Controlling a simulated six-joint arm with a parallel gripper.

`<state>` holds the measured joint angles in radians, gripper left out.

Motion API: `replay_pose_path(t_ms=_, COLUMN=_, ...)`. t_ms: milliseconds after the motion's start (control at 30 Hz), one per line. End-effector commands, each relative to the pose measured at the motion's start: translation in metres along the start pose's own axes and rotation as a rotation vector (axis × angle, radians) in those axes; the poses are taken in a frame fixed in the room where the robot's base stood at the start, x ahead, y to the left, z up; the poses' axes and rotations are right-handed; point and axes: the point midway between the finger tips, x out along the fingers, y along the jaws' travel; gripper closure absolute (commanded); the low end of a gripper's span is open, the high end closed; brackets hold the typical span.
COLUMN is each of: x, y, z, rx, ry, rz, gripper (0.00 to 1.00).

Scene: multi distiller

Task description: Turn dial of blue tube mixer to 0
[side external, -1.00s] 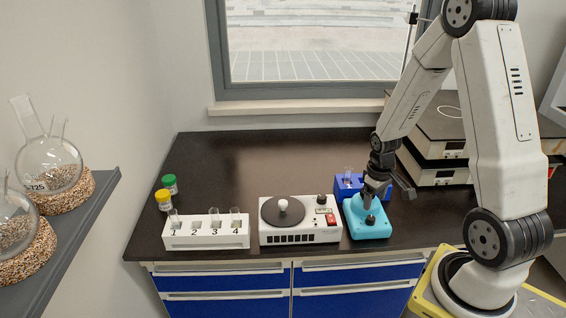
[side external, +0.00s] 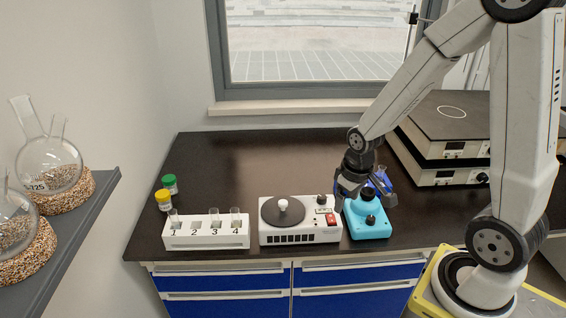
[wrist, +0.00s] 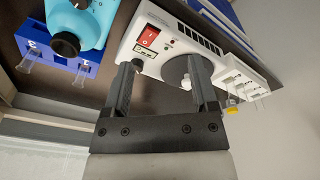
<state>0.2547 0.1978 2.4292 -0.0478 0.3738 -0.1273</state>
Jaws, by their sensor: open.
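The blue tube mixer (side external: 367,231) is a light blue device at the right of the bench's front. It has a black cup (side external: 368,195) on top and a dark dial (side external: 371,220) on its front. The dial's setting is too small to read. In the wrist view, the mixer (wrist: 92,30) is at the upper left with its black cup (wrist: 65,44); the dial is at the top edge.
A white stirrer (side external: 328,234) with a dark round plate stands close left of the mixer. A numbered white tube rack (side external: 206,240) is further left. A dark blue tube rack (wrist: 83,68) is behind the mixer. Stacked devices (side external: 440,175) stand at right.

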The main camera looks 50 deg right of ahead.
Motion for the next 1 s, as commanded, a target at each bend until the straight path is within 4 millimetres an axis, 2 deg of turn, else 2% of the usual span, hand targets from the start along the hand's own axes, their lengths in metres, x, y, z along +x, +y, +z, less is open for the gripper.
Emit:
replay_pose_path(t_ms=500, x=-0.028, y=-0.062, z=0.013, rx=-0.063, ry=0.077, rz=-0.041, gripper=0.25)
replay_pose_path(t_ms=700, x=-0.033, y=-0.075, z=0.017, rx=-0.076, ry=0.094, rz=-0.053, gripper=0.25)
replay_pose_path(t_ms=1000, x=-0.035, y=-0.078, z=0.019, rx=-0.078, ry=0.097, rz=-0.057, gripper=0.25)
